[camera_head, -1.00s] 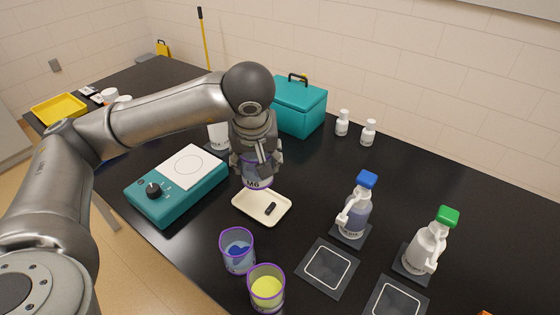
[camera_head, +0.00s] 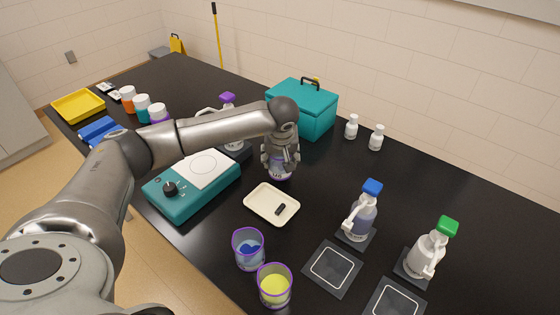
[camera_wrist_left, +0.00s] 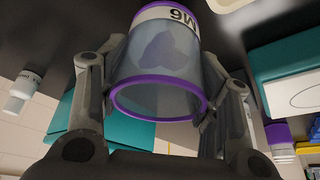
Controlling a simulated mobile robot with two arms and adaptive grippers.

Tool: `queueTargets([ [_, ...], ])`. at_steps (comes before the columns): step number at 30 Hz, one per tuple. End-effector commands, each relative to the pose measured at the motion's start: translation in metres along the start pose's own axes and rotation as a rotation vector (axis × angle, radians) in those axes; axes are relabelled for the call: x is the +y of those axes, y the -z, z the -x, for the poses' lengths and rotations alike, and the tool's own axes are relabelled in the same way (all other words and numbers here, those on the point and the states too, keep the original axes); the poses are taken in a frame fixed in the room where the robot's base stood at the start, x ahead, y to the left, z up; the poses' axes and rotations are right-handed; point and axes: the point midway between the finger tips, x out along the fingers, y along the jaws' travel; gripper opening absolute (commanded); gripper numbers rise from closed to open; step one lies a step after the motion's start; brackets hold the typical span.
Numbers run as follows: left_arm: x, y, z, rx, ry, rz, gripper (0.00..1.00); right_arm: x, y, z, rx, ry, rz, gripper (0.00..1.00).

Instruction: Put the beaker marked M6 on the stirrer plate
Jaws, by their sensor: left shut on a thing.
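My left gripper (camera_head: 281,160) is shut around a clear beaker with a purple rim, the beaker marked M6 (camera_head: 281,176), behind the cream tray. In the left wrist view the beaker (camera_wrist_left: 160,75) sits between the two fingers, its M6 label upside down. Whether its base touches the table is hard to tell. The stirrer plate (camera_head: 208,168), a teal unit with a white top and black knob, stands left of the gripper; its top looks empty. It also shows at the right of the left wrist view (camera_wrist_left: 293,88). My right gripper is not in view.
A cream tray (camera_head: 258,205) holds a small dark bar. Beakers with blue (camera_head: 248,250) and yellow (camera_head: 274,287) liquid stand in front. A purple-capped bottle (camera_head: 234,142) is behind the stirrer, a teal box (camera_head: 304,110) behind the gripper. Blue-capped (camera_head: 360,215) and green-capped (camera_head: 428,250) bottles stand right.

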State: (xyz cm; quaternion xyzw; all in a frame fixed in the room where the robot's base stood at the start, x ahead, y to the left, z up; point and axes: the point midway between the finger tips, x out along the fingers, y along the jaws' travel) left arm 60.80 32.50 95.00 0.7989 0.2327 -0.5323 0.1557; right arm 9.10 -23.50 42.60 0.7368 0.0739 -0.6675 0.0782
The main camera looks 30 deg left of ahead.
Motion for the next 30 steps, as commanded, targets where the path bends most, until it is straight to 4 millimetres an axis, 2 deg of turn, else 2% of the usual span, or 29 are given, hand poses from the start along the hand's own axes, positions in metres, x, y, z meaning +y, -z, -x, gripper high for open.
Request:
queueTargets([
  [1,-0.001,-0.004,-0.004,-0.006,0.004,-0.002,0.31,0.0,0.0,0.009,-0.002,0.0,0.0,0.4],
  [4,-0.001,-0.009,-0.015,-0.005,0.002,-0.001,0.31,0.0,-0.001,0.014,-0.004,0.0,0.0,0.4],
  [17,-0.001,-0.012,-0.025,-0.002,0.001,0.0,0.31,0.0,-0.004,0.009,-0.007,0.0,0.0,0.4],
  [18,-0.001,-0.012,-0.025,-0.003,0.001,0.0,0.6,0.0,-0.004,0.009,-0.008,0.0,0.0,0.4],
  [22,-0.001,-0.012,-0.024,-0.003,0.002,0.0,0.77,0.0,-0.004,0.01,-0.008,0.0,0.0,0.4],
  [30,-0.001,-0.012,-0.024,-0.003,0.002,0.0,0.79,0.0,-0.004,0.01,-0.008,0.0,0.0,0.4],
])
